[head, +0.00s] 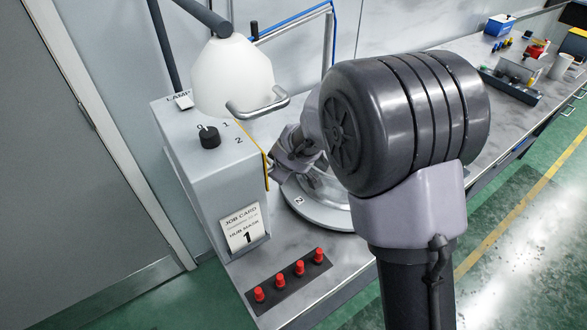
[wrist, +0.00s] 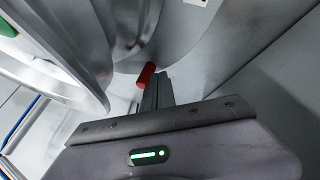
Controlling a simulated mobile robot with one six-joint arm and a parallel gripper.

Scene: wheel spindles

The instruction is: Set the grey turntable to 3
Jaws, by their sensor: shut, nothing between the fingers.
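The grey turntable (head: 322,214) is a round disc on the bench, partly hidden behind my arm in the head view. A white label reading 2 (head: 298,200) shows on its near left edge. My gripper (head: 276,176) is low at the turntable's left side, beside the grey box, with its fingertips mostly hidden. In the wrist view my gripper (wrist: 151,88) has its fingers together, with nothing held. A small red peg (wrist: 147,75) shows right at the fingertips; I cannot tell whether they touch. Curved grey metal fills the area beyond it.
The grey box (head: 190,165) with a black knob (head: 209,137) and a job card (head: 243,228) stands close left of my gripper. The white lamp (head: 232,75) hangs above. Several red pegs (head: 299,268) stand in a strip at the bench's front. Trays lie far right.

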